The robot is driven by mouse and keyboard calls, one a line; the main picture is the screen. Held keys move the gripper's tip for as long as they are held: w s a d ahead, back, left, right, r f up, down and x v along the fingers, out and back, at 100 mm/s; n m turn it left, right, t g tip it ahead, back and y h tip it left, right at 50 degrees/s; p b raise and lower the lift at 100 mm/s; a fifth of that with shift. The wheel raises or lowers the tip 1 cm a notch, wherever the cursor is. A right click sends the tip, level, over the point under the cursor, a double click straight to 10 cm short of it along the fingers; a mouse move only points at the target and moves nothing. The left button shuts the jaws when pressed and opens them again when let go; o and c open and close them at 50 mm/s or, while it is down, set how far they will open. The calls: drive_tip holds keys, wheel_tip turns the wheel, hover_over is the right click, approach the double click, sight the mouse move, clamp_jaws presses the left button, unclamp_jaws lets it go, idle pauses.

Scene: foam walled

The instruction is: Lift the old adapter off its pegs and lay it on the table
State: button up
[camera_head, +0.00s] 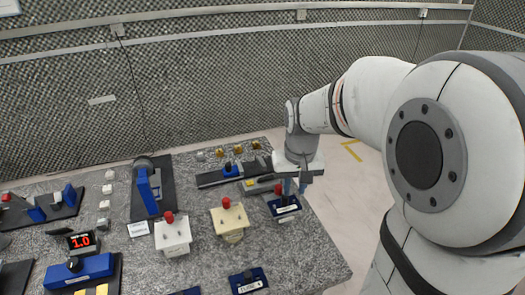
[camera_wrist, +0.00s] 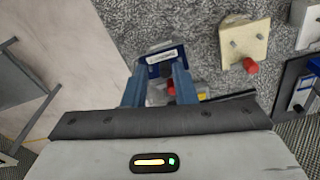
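My gripper (camera_head: 295,186) points down at the table's right side, over a blue block (camera_head: 285,209) with a white label. In the wrist view the two blue fingers (camera_wrist: 160,82) stand apart, with the labelled blue block (camera_wrist: 155,69) beyond their tips. A small red knob (camera_head: 279,188) shows beside the fingers; it also shows between them in the wrist view (camera_wrist: 171,89), near a pale grey part. This may be the old adapter, but the fingers hide much of it. I see no clear grip on it. A cream block (camera_head: 231,221) and a white block (camera_head: 173,236), each with a red knob, stand left.
Another labelled blue block (camera_head: 248,281) lies at the table's front. A dark rail with a blue slider (camera_head: 231,170) lies behind my gripper. A blue upright (camera_head: 148,190) and a display (camera_head: 81,242) stand left. Bare speckled tabletop (camera_head: 310,250) lies front right.

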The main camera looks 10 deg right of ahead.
drive_tip(key=g, duration=0.1)
hover_over(285, 202)
drive_tip(key=f, duration=0.3)
drive_tip(key=shift+w+d+f+p, duration=0.25)
drive_tip(key=shift+w+f+p, duration=0.1)
drive_tip(key=shift+w+p, duration=0.05)
drive_tip(key=shift+w+f, duration=0.15)
drive_tip(key=shift+f, duration=0.1)
wheel_tip(285, 202, down, 8)
drive_tip(key=shift+a+r+p, duration=0.1)
drive_tip(key=shift+r+p, duration=0.1)
drive_tip(key=shift+p, duration=0.65)
drive_tip(key=shift+c, duration=0.6)
clamp_jaws()
